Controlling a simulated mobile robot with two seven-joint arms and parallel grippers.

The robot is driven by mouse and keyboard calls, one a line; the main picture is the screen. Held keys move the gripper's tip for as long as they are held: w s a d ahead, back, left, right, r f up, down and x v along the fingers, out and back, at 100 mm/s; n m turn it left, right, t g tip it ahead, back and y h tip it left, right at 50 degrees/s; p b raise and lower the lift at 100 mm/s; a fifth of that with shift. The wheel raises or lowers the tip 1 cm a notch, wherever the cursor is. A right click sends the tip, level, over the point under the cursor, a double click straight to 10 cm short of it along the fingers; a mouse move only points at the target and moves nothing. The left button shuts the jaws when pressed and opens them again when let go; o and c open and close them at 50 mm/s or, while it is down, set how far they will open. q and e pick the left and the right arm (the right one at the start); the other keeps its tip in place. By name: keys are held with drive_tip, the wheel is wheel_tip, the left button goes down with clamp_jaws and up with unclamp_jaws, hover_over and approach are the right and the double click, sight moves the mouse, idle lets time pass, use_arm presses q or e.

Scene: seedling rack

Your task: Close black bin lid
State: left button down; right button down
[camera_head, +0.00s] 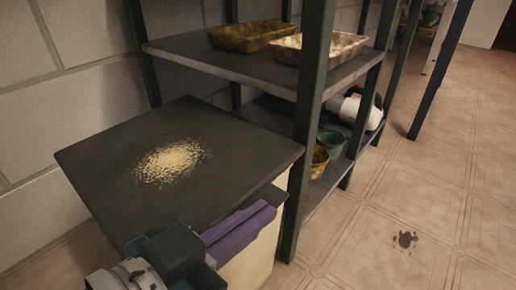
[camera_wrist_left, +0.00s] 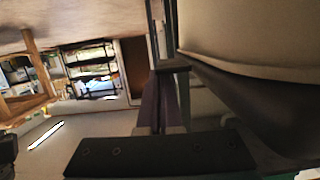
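The black bin lid (camera_head: 110,170) lies nearly level on top of the cream bin (camera_head: 250,262) in the head view, with a pile of pale grains on it. A dark rim (camera_head: 268,194) shows just under its right front corner, with a strip of cream between. My left gripper (camera_head: 250,222), with purple fingers, is beside the bin's front, just below the lid's front edge. Its fingers lie close together, shut, with nothing seen between them. They also show in the left wrist view (camera_wrist_left: 162,100), beside a large cream surface. Contact with the bin is unclear. My right gripper is not in view.
A dark metal rack (camera_head: 312,90) stands right beside the bin. It holds two trays (camera_head: 250,35) (camera_head: 322,46), small pots (camera_head: 331,143) and a white container (camera_head: 352,110). Open tiled floor lies to the right, with a brown spill (camera_head: 405,239). A block wall is behind.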

use_arm(q)
drive_tip(key=shift+s+a+f, duration=0.1)
drive_tip(key=shift+f, duration=0.25)
drive_tip(key=r+p, duration=0.5)
drive_tip(key=shift+w+r, duration=0.2)
drive_tip(key=p+v, duration=0.5)
drive_tip(key=v, duration=0.5)
wheel_tip(320, 180, up, 27)
drive_tip(key=n+g+y+p, duration=0.1)
drive_tip(key=g+y+p, duration=0.2)
drive_tip(key=p, duration=2.5)
drive_tip(key=s+a+r+n+g+y+p, duration=0.2)
drive_tip(key=s+a+r+p, duration=0.15)
drive_tip(key=r+p, duration=0.75)
drive_tip(key=s+a+r+n+g+y+p, duration=0.15)
drive_tip(key=a+r+p, duration=0.25)
drive_tip(key=r+p, duration=0.7)
drive_tip(key=s+a+r+n+g+y+p, duration=0.1)
drive_tip(key=s+a+r+g+y+p, duration=0.2)
drive_tip(key=r+p, duration=0.85)
drive_tip(key=w+p+v, duration=0.2)
drive_tip(key=p+v, duration=0.8)
drive_tip(key=w+r+p+v, duration=0.1)
drive_tip(key=w+p+v, duration=0.2)
drive_tip(key=p+v, duration=0.8)
drive_tip(key=w+p+v, duration=0.2)
drive_tip(key=p+v, duration=0.9)
drive_tip(key=shift+s+a+r+t, duration=0.2)
drive_tip(key=shift+a+r+t, duration=0.3)
drive_tip(key=shift+r, duration=0.15)
